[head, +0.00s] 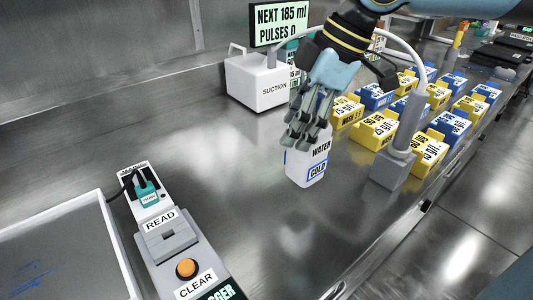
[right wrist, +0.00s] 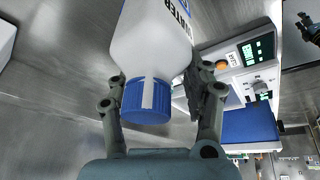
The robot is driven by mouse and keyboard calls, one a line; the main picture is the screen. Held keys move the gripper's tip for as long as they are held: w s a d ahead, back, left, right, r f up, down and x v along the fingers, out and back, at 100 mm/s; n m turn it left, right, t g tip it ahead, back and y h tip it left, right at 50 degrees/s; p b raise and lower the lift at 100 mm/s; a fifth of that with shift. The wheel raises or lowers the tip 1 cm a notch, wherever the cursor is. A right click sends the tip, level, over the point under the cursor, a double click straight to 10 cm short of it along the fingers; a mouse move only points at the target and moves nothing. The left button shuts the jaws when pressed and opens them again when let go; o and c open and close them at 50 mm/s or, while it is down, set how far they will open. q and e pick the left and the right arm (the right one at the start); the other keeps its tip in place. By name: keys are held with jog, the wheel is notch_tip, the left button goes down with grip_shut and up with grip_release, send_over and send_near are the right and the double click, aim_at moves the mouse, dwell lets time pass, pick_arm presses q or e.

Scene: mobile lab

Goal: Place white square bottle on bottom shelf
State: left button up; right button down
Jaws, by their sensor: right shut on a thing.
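The white square bottle (head: 306,169), with a "WATER" label and a blue-framed "COLD" label, is upright over the steel bench. My right gripper (head: 308,132) comes down from above and is shut on its upper part. I cannot tell for sure whether the bottle's base touches the bench. In the right wrist view the bottle (right wrist: 152,42) with its blue cap (right wrist: 146,101) lies between the fingers of the gripper (right wrist: 160,88). I cannot make out a bottom shelf in either view.
Yellow and blue labelled boxes (head: 375,129) stand in rows right of the bottle, with a grey post (head: 393,168) in front. A white suction unit (head: 262,82) stands behind. A "READ"/"CLEAR" device (head: 172,240) and white-edged tray (head: 113,238) are at left. The bench (head: 235,165) between is clear.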

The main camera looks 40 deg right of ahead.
pick_arm(q)
jog(key=f+b, duration=0.1)
jog(key=s+f+b, duration=0.1)
jog(key=f, duration=0.1)
jog(key=f+b, duration=0.1)
jog(key=shift+s+f, duration=0.4)
pick_arm(e)
jog(key=w+a+x, duration=0.1)
jog(key=x, duration=0.7)
jog(key=shift+a+r, duration=0.25)
jog(key=shift+r, duration=0.05)
jog(key=shift+w+f, duration=0.1)
jog(key=c, duration=0.5)
grip_release()
